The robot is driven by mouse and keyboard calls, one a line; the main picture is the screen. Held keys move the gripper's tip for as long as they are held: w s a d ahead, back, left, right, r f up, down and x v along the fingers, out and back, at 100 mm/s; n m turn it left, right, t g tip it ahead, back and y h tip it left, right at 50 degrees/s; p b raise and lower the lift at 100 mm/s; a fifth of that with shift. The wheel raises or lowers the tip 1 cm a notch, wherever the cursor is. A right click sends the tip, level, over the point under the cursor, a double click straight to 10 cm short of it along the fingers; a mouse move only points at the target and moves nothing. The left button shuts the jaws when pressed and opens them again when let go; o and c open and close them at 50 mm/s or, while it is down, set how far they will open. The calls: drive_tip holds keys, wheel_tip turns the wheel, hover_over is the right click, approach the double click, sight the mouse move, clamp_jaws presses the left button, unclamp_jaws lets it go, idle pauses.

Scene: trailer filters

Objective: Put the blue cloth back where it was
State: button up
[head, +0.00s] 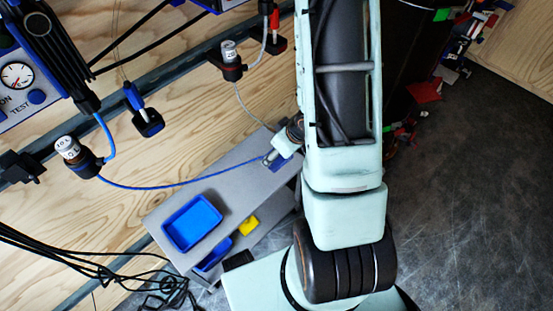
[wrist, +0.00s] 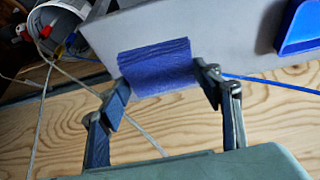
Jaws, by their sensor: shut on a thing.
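The blue cloth (wrist: 156,66) is a folded rectangle at the upper middle of the wrist view. It lies between the two fingertips of my gripper (wrist: 163,80), which is shut on it with the fingers at its left and right sides. The cloth is over the edge of a grey shelf top (wrist: 235,40); I cannot tell whether it touches the surface. In the head view, a small part of the cloth (head: 279,162) shows at the right end of the grey shelf (head: 165,215), and my arm hides much of that spot.
A blue tray (head: 191,222) stands on the shelf's left part, with another blue bin (head: 213,255) and a yellow item (head: 249,226) lower down. A blue hose (head: 180,186) runs across toward the shelf's far edge. Black cables (head: 165,286) lie at lower left. The grey floor (head: 470,200) at right is clear.

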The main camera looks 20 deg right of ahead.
drive_tip(key=w+f, duration=0.1)
drive_tip(key=f, duration=0.1)
drive_tip(key=w+d+f+b, duration=0.1)
drive_tip(key=w, duration=0.1)
drive_tip(key=w+f+b, duration=0.1)
drive_tip(key=f, duration=0.1)
drive_tip(key=shift+w+d+f, duration=0.2)
drive_tip(key=shift+d+f, duration=0.05)
drive_tip(key=shift+f, duration=0.1)
drive_tip(key=f+b, duration=0.2)
drive_tip(key=f, duration=0.1)
drive_tip(key=shift+w+f, duration=0.2)
drive_tip(key=shift+f, duration=0.05)
drive_tip(key=shift+r, duration=0.1)
drive_tip(key=shift+c, duration=0.4)
drive_tip(key=o, duration=1.1)
drive_tip(key=p+v, duration=0.6)
drive_tip(key=v, duration=0.6)
drive_tip(key=shift+d, duration=0.1)
